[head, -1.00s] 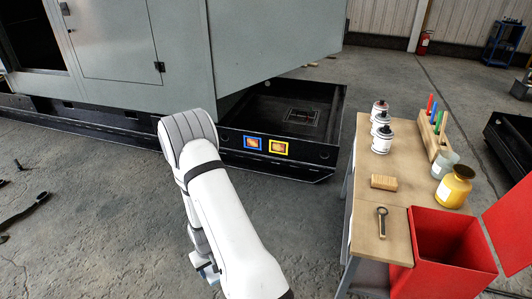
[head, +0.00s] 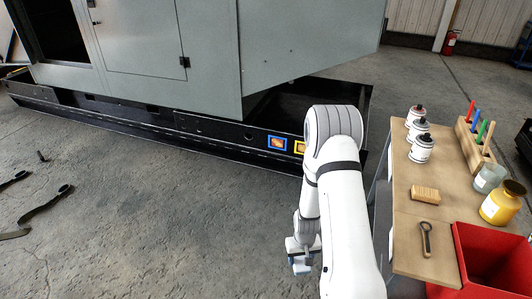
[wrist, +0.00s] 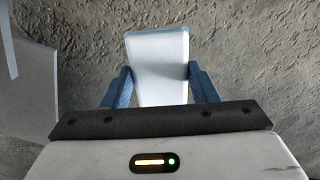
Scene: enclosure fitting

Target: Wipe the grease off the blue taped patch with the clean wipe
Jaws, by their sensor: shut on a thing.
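The blue taped patch (head: 277,143) is on the dark side of the skid base, with an orange-brown smear inside its blue border. My gripper (wrist: 160,88) is shut on a white wipe (wrist: 158,52), a pale folded pad held between its two blue fingers in the wrist view. In the head view my gripper (head: 301,268) hangs low over the concrete floor, below and in front of the patch and apart from it. The wipe is hard to make out in that view.
A yellow taped patch (head: 299,147) sits right of the blue one, partly hidden by my arm. At right, a bench (head: 412,205) carries cans, a brush, bottles and coloured markers. A red bin (head: 485,262) stands at its front. The floor at left holds dark straps (head: 45,203).

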